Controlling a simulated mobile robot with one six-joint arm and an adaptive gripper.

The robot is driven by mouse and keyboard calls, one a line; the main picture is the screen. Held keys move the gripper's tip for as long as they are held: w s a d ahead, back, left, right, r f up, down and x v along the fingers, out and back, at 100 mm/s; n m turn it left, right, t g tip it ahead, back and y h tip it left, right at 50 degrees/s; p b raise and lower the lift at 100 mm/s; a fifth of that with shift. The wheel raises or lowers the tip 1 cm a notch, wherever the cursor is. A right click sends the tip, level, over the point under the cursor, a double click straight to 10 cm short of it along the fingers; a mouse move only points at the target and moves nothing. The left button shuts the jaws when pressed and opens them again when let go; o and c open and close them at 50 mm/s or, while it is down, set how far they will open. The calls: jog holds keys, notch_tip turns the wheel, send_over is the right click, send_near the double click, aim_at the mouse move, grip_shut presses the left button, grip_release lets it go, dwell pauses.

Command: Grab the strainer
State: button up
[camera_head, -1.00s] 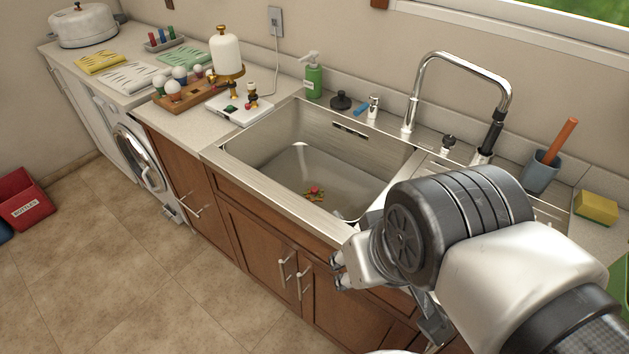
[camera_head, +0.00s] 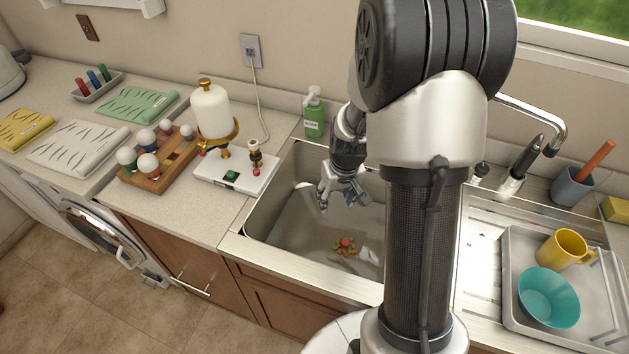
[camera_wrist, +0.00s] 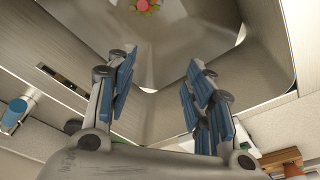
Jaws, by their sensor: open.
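A small round thing with a red centre and green and yellow bits around it (camera_head: 345,246) lies on the sink floor. It shows at the top edge of the wrist view (camera_wrist: 146,5), partly cut off. It lies where a drain strainer would sit, but I cannot make out a strainer's rim or mesh. My gripper (camera_head: 345,198) is open and points down over the sink, behind that thing. In the wrist view my gripper (camera_wrist: 158,75) shows blue finger pads spread apart with nothing between them.
The steel sink (camera_head: 262,215) walls surround my gripper. A green soap bottle (camera_head: 314,118) stands behind it. A white scale (camera_head: 237,178) and a wooden tray (camera_head: 160,183) are to the left. A drying rack (camera_head: 515,250) holds a yellow mug (camera_head: 563,250) and a teal bowl (camera_head: 548,297).

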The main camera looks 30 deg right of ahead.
jog(key=s+d+f+p, duration=0.2)
jog(key=d+f, duration=0.3)
jog(key=f, duration=0.5)
jog(key=b, duration=0.4)
send_over(346, 242)
jog(key=shift+m+g, duration=0.3)
jog(key=shift+g, duration=0.1)
notch_tip(346, 242, down, 11)
jog(key=shift+w+r, duration=0.1)
jog(key=shift+w+d+f, duration=0.1)
jog(key=shift+f, duration=0.45)
jog(key=f+b, duration=0.2)
jog(key=f, duration=0.1)
jog(key=f+b, duration=0.1)
jog(key=shift+s+f, duration=0.25)
jog(key=shift+f, duration=0.1)
jog(key=shift+w+f+b, duration=0.1)
jog(key=shift+f+b, duration=0.2)
jog(key=shift+b, duration=0.05)
grip_shut()
